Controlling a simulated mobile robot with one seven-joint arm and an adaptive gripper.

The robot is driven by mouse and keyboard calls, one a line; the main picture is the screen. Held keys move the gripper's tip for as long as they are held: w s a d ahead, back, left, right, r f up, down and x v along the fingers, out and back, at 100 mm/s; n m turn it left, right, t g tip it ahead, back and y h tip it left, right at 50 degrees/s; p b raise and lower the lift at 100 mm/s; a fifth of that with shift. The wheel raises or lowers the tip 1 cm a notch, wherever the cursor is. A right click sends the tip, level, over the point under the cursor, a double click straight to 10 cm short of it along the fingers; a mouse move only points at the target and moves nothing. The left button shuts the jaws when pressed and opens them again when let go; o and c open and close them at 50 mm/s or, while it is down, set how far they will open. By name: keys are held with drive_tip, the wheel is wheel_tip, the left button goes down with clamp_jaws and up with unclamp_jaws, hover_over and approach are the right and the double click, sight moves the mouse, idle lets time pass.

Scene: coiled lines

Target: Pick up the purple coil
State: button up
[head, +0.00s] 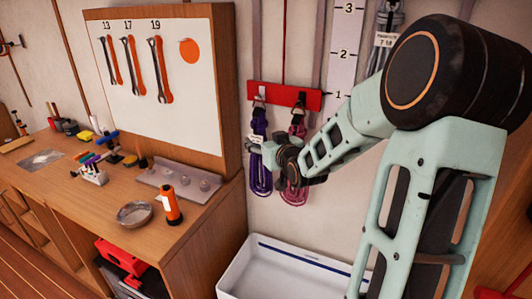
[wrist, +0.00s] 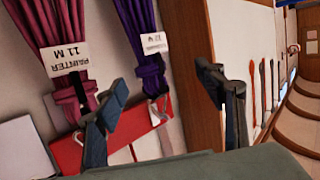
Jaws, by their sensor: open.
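The purple coil (head: 261,178) hangs from a hook on the red wall rack (head: 284,95), with a white tag near its top. In the wrist view the purple coil (wrist: 148,64) shows with its strap and tag, between the two spread fingers as seen in the picture. My gripper (head: 256,148) is in front of the rack, at about the height of the coil's upper part, and partly covers it. It also shows in the wrist view (wrist: 162,84), open, with nothing held. How far the fingers are from the coil is hard to tell.
A magenta coil (head: 298,195) tagged "PAINTER 11 M" hangs just right of the purple one, partly behind my gripper. A white bin (head: 290,268) stands below. The workbench (head: 100,215) and tool board (head: 205,130) are close on the left. Another grey coil (head: 390,18) hangs at upper right.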

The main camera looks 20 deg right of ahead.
sight(262, 125)
drive_tip(key=shift+t+y, duration=0.3)
drive_tip(key=shift+t, duration=0.2)
drive_tip(key=w, duration=0.1)
drive_tip(key=w+d, duration=0.1)
drive_tip(key=w, duration=0.1)
drive_tip(key=w+d+p, duration=0.1)
drive_tip(key=w, duration=0.1)
drive_tip(key=shift+w+r, duration=0.1)
drive_tip(key=shift+w+d+p, duration=0.2)
drive_tip(key=shift+w+p, duration=0.2)
drive_tip(key=shift+w, duration=0.75)
drive_tip(key=shift+w+d+p, duration=0.15)
drive_tip(key=shift+w+p, duration=0.25)
drive_tip(key=shift+w, duration=1.2)
drive_tip(key=shift+c, duration=0.5)
clamp_jaws()
